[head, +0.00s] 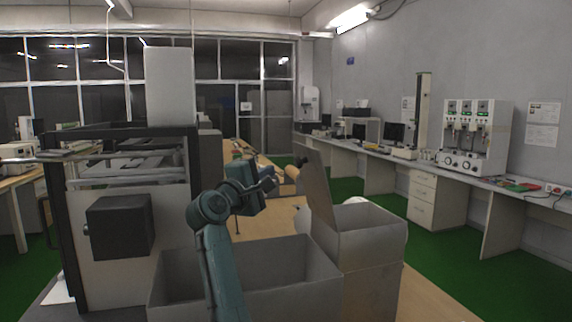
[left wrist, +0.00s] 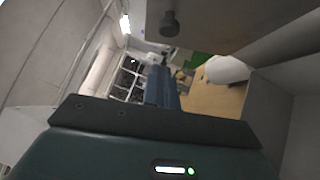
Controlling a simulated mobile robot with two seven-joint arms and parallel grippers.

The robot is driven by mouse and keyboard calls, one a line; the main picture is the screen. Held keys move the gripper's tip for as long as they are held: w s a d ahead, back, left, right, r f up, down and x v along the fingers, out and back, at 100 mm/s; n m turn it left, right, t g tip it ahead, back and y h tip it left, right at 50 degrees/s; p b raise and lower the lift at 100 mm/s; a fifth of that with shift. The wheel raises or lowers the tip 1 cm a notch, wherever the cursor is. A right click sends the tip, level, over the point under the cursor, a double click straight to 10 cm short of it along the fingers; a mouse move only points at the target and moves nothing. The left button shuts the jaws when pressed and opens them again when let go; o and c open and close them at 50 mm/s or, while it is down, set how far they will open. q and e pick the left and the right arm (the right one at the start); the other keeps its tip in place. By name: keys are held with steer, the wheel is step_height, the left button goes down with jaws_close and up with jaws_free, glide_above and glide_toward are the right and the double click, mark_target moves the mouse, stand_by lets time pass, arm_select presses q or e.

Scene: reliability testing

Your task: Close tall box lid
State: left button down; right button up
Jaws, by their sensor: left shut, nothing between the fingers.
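The tall box (head: 368,285) stands right of centre in the head view, with its top open. Its lid (head: 319,190) stands raised, slightly tilted, at the left edge of the opening. My left gripper (head: 272,184) is shut and empty, to the left of the lid, at about the height of the lid's upper half. I cannot tell whether it touches the lid, but a gap shows between them in the head view. In the left wrist view the closed fingers (left wrist: 161,86) point away from the camera. My right gripper is not in view.
A lower, wide open box (head: 290,285) stands beside the tall box, under my left arm. A large machine with a dark block (head: 120,226) stands at left. A white rounded object (head: 303,217) is behind the lid. A bench (head: 450,175) runs along the right wall.

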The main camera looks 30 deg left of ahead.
arm_select(q)
steer(key=shift+w+d+r+p, duration=0.15)
steer(key=shift+w+d, duration=0.25)
steer(key=shift+w, duration=0.35)
steer(key=shift+w+d+r+p, duration=0.2)
steer(key=shift+w+d, duration=0.2)
steer(key=shift+w, duration=0.35)
steer(key=shift+w+d+r+p, duration=0.15)
steer(key=shift+w+d, duration=0.25)
steer(key=shift+w, duration=0.35)
steer(key=shift+r, duration=0.1)
